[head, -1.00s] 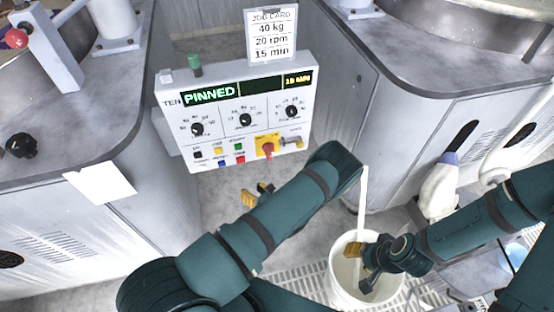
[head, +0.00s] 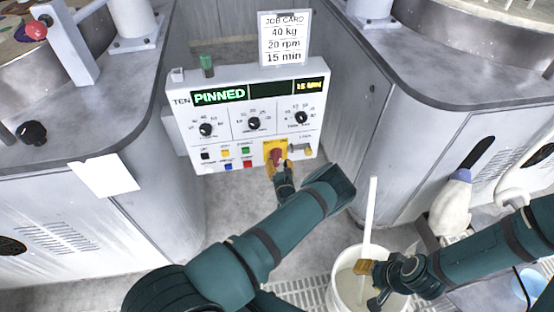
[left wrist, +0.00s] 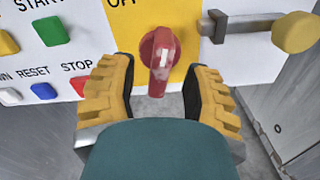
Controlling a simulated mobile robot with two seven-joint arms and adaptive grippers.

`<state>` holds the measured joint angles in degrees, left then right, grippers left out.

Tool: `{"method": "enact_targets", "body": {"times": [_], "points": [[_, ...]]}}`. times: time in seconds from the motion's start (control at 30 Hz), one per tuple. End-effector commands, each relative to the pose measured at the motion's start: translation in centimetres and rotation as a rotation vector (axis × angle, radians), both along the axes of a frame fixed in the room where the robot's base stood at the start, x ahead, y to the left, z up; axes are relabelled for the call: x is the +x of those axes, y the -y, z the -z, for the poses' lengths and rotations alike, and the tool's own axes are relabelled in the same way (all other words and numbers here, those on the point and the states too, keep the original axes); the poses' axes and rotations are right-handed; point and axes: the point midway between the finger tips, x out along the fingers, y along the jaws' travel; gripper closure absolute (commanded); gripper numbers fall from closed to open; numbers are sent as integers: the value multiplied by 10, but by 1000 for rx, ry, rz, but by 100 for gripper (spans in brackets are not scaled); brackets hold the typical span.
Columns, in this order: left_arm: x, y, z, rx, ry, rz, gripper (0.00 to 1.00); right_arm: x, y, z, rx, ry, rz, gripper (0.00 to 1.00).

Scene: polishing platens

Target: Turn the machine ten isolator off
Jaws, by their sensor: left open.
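The machine ten panel (head: 245,120) is a white box marked TEN, with a green display reading PINNED. Its isolator is a red rotary knob (head: 276,155) on a yellow plate at the panel's lower right. In the left wrist view the red knob (left wrist: 159,60) has its grip bar roughly upright, and part of the word OFF shows at the top. My left gripper (left wrist: 161,95) is open, with one yellow finger on each side of the knob's lower end, no clear contact. In the head view my left gripper (head: 281,170) is just below the knob. My right gripper (head: 370,282) is over a white bucket.
A metal latch with a yellow knob (left wrist: 296,32) sits right of the isolator. Coloured push buttons, including a red STOP button (left wrist: 80,86), sit to its left. Grey machine cabinets flank the panel.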

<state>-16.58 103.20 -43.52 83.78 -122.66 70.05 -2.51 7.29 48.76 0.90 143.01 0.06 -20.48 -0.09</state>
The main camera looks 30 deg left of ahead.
Motion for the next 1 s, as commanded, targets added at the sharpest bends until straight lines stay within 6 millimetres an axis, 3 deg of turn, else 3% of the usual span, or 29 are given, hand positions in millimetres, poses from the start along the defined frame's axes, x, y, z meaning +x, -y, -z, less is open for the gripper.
{"method": "enact_targets", "body": {"times": [0.23, 0.63, 0.77, 0.8, 1.0], "points": [[23, -18, 1, 0, 1, -2, 52, 2, 0, 8, 0, 4, 1, 53], [28, -21, 0, 0, 0, -1, 49, 2, 0, 9, -1, 5, 2, 53], [28, -21, 0, 0, 0, -1, 95, 2, 0, 9, -1, 5, 2, 53], [28, -21, 0, 0, 0, -1, 100, 2, 0, 9, -1, 5, 2, 53], [28, -21, 0, 0, 0, -1, 100, 2, 0, 9, 0, 4, 1, 53]]}}
